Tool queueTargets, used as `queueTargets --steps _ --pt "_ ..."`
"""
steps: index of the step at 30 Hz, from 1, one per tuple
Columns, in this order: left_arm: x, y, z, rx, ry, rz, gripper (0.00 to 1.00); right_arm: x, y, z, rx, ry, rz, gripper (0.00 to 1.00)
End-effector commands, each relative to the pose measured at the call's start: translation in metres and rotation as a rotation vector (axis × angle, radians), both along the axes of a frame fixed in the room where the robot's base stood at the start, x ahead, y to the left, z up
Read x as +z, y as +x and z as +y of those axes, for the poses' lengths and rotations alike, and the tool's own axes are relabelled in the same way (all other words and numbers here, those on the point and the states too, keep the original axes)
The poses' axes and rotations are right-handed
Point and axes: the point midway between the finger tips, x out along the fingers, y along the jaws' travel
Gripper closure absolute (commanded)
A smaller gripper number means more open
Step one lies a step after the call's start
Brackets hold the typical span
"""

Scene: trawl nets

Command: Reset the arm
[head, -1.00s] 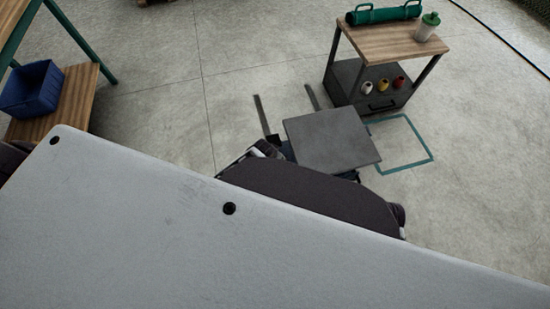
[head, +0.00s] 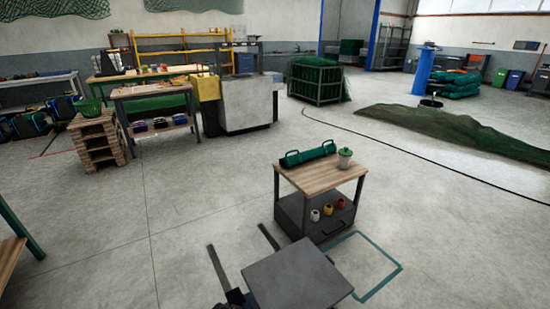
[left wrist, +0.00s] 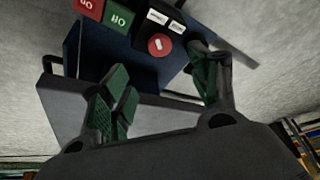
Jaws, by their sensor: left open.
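My left gripper (left wrist: 160,92) shows in the left wrist view, its dark fingers with green pads spread apart and nothing between them. Beyond the fingers is a dark panel (left wrist: 155,45) with red and green labels and a round red button; I cannot tell its distance from the fingers. My right gripper is in neither view.
A bench (head: 160,90) stands back left, a green net heap (head: 450,135) back right.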

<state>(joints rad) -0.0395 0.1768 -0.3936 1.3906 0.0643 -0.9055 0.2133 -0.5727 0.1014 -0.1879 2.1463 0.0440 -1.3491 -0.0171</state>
Motion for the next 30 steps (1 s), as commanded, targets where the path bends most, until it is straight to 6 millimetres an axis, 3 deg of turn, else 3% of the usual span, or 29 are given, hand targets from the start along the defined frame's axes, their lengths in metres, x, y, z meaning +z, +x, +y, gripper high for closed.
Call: queueTargets --steps 8,11,17,23,30 --pt "-0.004 -0.015 0.007 -0.063 0.057 0.072 0.39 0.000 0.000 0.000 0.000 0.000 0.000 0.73" --pt "0.009 -0.014 0.004 -0.093 0.074 0.083 0.39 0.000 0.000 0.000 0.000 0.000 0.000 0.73" --pt "0.048 -0.001 0.000 -0.131 0.088 0.067 0.39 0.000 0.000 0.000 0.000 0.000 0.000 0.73" --pt "0.106 0.016 -0.004 -0.153 0.087 0.018 0.39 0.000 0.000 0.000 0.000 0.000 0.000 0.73" --pt "0.159 0.007 -0.005 -0.153 0.066 -0.019 0.39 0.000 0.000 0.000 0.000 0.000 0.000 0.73"
